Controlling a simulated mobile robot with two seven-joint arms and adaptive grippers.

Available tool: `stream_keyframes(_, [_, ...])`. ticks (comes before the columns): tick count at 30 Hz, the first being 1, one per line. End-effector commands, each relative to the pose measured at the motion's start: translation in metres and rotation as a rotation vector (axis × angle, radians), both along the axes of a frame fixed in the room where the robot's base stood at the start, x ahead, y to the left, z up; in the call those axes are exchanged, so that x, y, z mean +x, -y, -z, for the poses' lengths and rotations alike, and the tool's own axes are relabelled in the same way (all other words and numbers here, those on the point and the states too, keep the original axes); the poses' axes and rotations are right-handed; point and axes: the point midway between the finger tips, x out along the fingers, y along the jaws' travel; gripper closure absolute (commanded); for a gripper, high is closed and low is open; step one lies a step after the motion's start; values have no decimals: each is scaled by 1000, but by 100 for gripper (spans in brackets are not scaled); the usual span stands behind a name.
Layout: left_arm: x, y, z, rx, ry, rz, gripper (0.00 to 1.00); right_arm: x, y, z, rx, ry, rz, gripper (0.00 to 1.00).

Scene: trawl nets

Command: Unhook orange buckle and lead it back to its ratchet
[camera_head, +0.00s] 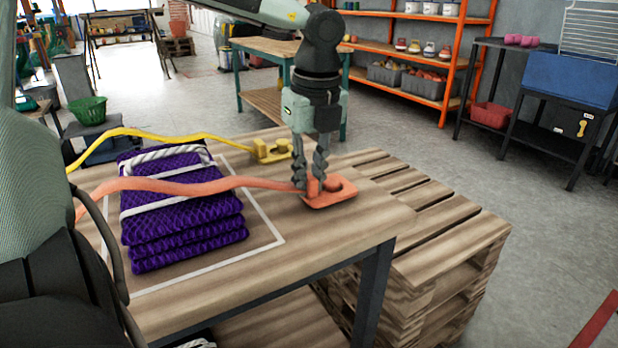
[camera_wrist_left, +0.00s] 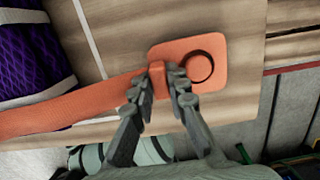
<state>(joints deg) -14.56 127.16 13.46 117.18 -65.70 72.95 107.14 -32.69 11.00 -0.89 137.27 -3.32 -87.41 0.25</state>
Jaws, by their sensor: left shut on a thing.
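The orange buckle (camera_head: 343,190) is a flat plate with a round hole, at the right edge of the wooden table. Its orange strap (camera_head: 190,184) runs left across the folded purple net (camera_head: 187,243) to the left picture edge. My left gripper (camera_head: 311,186) points down and is shut on the buckle's raised part, beside the hole. The left wrist view shows the buckle (camera_wrist_left: 215,52) and strap (camera_wrist_left: 70,108) with my left gripper (camera_wrist_left: 164,72) around that part. Whether the buckle touches the tabletop is unclear. No orange ratchet can be made out. My right gripper is out of view.
A yellow strap (camera_head: 150,133) with a yellow buckle (camera_head: 272,150) lies behind the net on the table (camera_head: 270,275). White lines frame the net. A wooden pallet stack (camera_head: 440,240) stands close to the table's right side. Open floor lies beyond it.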

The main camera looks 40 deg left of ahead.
Motion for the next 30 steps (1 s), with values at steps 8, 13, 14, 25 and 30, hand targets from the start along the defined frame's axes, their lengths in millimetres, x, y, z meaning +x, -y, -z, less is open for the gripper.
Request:
stream_keyframes(8, [1, 0, -9, 1, 2, 0, 100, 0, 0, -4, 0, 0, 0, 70])
stream_keyframes(13, [1, 0, -19, 1, 2, 0, 100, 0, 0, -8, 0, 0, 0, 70])
stream_keyframes(14, [1, 0, -21, 1, 2, 1, 100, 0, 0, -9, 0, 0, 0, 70])
stream_keyframes(25, [1, 0, -44, 1, 3, -1, 100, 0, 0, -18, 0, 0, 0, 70])
stream_keyframes(30, [0, 0, -51, 0, 2, 0, 100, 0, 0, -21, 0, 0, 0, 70])
